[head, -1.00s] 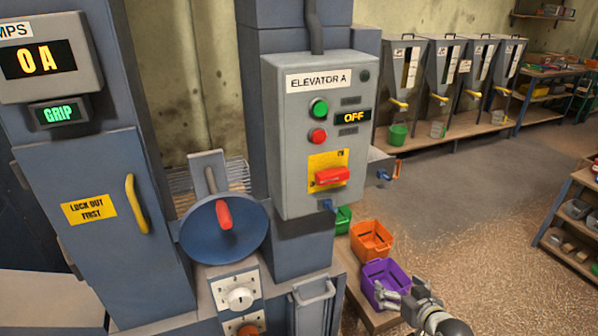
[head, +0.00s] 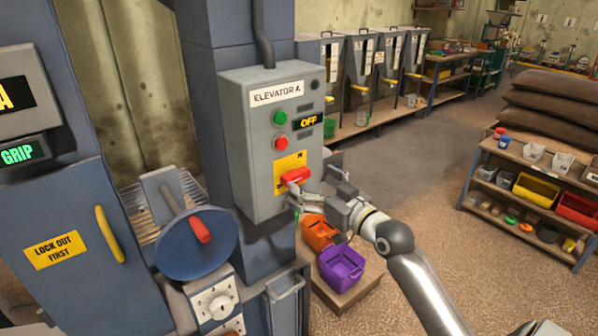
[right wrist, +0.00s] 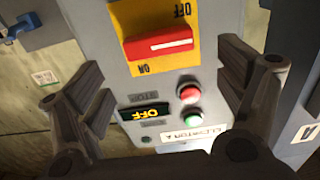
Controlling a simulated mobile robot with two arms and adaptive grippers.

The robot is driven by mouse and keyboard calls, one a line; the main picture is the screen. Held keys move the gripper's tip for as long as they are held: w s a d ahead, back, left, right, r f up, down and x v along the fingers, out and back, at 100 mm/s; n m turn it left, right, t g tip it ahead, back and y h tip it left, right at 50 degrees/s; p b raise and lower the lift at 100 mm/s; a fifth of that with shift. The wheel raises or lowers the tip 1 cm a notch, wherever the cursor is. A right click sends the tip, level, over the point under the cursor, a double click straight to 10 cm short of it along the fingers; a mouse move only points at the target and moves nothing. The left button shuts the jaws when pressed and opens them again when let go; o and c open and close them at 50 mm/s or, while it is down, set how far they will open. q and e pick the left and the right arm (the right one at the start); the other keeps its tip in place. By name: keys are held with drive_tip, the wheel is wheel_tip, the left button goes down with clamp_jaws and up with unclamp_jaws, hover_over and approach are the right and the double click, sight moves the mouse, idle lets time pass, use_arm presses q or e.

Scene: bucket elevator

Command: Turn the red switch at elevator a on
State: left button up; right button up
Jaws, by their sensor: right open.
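The elevator A control box (head: 240,150) is grey, with a label, a green button, a red button and a display reading OFF. The red switch (head: 295,175) sits on a yellow plate low on the box front. In the right wrist view the red switch (right wrist: 158,44) lies crosswise, with OFF and ON printed on the yellow plate on either side of it. My right gripper (head: 300,200) is just below and in front of the switch in the head view. Its fingers are spread and empty in the right wrist view (right wrist: 165,85). My left gripper is not in view.
A blue wheel with a red handle (head: 197,242) and a grey cabinet with a yellow handle (head: 108,235) stand to the left. Orange (head: 318,232) and purple (head: 341,265) bins sit below the box. A stocked shelf (head: 530,185) stands to the right.

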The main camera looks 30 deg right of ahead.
sight(299, 175)
drive_tip(key=shift+w+a+p, duration=0.2)
drive_tip(key=shift+w+p, duration=0.3)
drive_tip(key=shift+w, duration=1.95)
drive_tip(key=shift+c, duration=0.5)
drive_tip(key=c, duration=0.9)
